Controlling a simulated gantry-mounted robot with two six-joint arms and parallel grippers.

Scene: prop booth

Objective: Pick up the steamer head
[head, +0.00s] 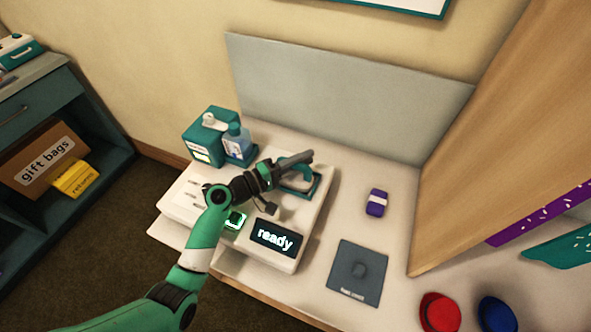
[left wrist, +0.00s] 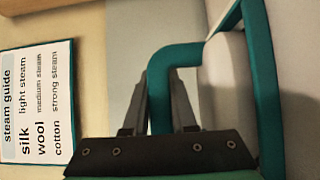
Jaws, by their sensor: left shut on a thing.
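The steamer head shows in the left wrist view as a bent teal handle (left wrist: 176,57) joined to a pale body (left wrist: 229,88) with a teal edge. In the head view the pale and teal piece (head: 300,180) lies partly behind my left gripper (head: 291,163), at the back right of the white steamer base (head: 284,259). My left gripper is shut on the teal handle, with a dark finger (left wrist: 184,106) on either side. I cannot tell whether the head is touching its rest. My right gripper is not in view.
A teal machine (head: 207,127) and a blue bottle (head: 238,137) stand behind the base. A purple banded roll (head: 376,203), a grey mat (head: 356,285), a red cap (head: 440,311) and a blue cap (head: 496,314) are to the right. A wooden panel (head: 500,130) rises at the right.

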